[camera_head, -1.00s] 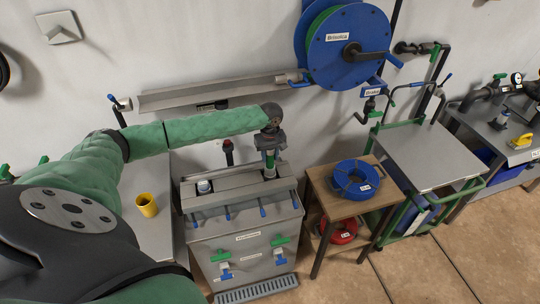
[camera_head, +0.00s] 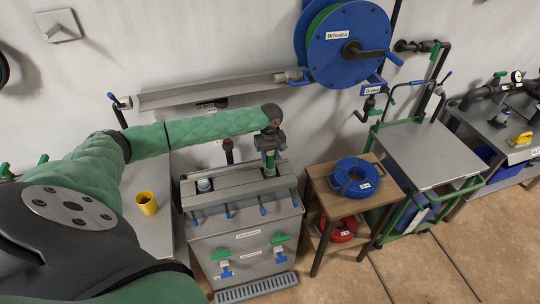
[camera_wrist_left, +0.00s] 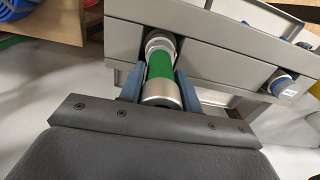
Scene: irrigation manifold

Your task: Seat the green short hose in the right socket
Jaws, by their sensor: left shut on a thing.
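The green short hose (camera_head: 270,160) is upright in my left gripper (camera_head: 270,155), over the right socket (camera_head: 269,171) of the grey manifold (camera_head: 236,190). In the left wrist view the hose (camera_wrist_left: 159,66) shows a green middle and a silver end, with a gripper finger on each side. Its far end meets a pale ring at an opening in the grey bar; how deep it sits I cannot tell. The left socket (camera_head: 204,186) holds a white and blue fitting, also in the left wrist view (camera_wrist_left: 282,85). My right gripper is not in view.
A yellow cup (camera_head: 147,203) stands on the bench left of the manifold. A wooden stand (camera_head: 318,188) with a blue hose coil (camera_head: 356,177) is to the right. A blue reel (camera_head: 349,45) hangs above. Blue-tipped levers (camera_head: 229,212) line the manifold's front.

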